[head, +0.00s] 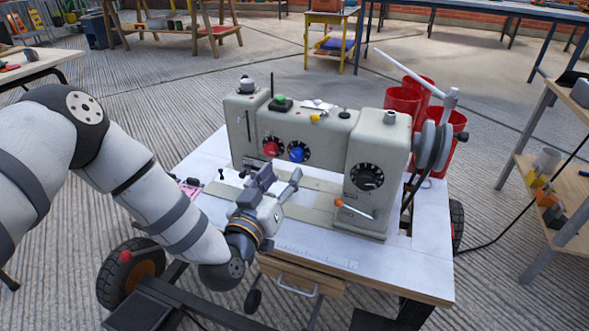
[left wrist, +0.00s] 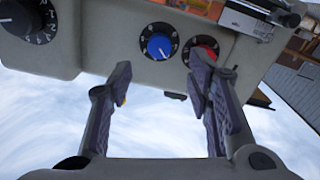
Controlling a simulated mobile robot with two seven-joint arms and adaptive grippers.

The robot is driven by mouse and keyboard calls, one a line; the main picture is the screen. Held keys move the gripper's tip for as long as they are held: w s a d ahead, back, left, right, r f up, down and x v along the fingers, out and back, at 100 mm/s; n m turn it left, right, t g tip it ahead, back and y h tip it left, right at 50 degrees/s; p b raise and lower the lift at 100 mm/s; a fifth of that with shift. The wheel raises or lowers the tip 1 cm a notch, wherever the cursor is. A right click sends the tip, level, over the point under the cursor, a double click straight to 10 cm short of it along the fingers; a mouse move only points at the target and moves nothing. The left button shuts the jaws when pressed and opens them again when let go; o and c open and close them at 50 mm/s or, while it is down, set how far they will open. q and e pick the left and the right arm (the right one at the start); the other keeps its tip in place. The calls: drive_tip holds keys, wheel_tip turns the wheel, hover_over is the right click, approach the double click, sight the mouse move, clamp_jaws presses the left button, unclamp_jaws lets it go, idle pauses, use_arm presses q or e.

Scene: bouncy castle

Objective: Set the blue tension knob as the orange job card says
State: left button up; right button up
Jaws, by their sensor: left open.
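The blue tension knob (head: 297,153) is on the front of a grey-beige sewing machine (head: 345,140), on a black dial with white marks. In the left wrist view the blue knob (left wrist: 160,46) is just beyond the fingertips, between them in line of sight. A pale pointer mark shows toward its lower right; the figures are too small to read. My left gripper (head: 279,180) is open and empty in front of and below the knob, apart from it. I cannot make out an orange job card with readable writing. My right gripper is not in view.
A red knob (head: 271,147) sits close beside the blue one. A large black dial (head: 367,177) and an orange-tipped lever (head: 352,207) are on the machine's right end.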

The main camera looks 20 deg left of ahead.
sight(295, 157)
use_arm(q)
drive_tip(key=w, duration=0.1)
drive_tip(key=w+b, duration=0.1)
drive_tip(key=w, duration=0.3)
drive_tip(key=shift+w+d+f, duration=0.1)
drive_tip(key=shift+w+f, duration=0.05)
drive_tip(key=shift+f, duration=0.1)
drive_tip(key=shift+w+r, duration=0.15)
drive_tip(key=shift+w, duration=0.35)
clamp_jaws()
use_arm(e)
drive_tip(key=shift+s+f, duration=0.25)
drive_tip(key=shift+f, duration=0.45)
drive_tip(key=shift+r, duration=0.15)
